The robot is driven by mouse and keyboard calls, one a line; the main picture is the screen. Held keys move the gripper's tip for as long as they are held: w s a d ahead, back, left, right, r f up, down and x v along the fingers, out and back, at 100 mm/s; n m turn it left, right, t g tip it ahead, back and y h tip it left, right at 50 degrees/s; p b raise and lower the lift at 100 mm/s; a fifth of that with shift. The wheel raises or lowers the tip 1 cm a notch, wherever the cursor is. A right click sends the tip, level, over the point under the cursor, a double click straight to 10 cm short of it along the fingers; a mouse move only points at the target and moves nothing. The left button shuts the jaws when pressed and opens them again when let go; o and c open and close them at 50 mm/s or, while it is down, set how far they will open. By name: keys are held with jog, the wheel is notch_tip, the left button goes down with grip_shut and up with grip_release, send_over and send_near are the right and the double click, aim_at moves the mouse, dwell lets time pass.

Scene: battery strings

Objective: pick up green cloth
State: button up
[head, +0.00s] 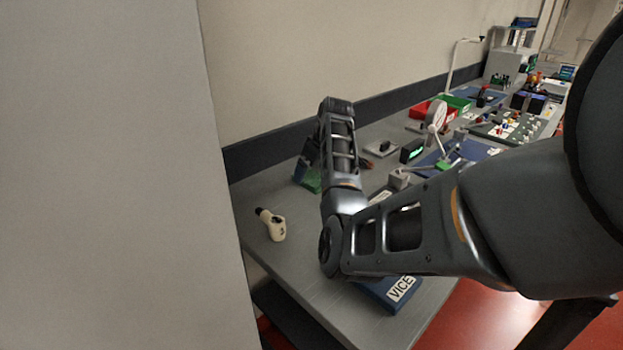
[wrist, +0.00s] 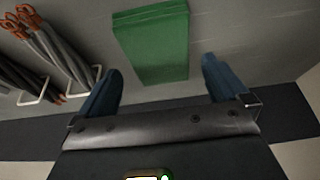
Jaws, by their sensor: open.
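The green cloth (wrist: 155,45) is a flat, folded rectangle in the wrist view, lying on the grey bench top. It sits ahead of and between the two blue fingertips of my gripper (wrist: 160,80). The fingers are apart, with nothing between them that I can see touching. In the head view, only a small part of the green cloth (head: 312,182) shows beside my arm, which hides the rest. My gripper (head: 303,170) is mostly hidden behind the arm there.
Red and green bins (head: 450,106) stand farther back.

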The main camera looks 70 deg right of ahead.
jog(key=shift+x, duration=1.1)
jog(key=c, duration=1.1)
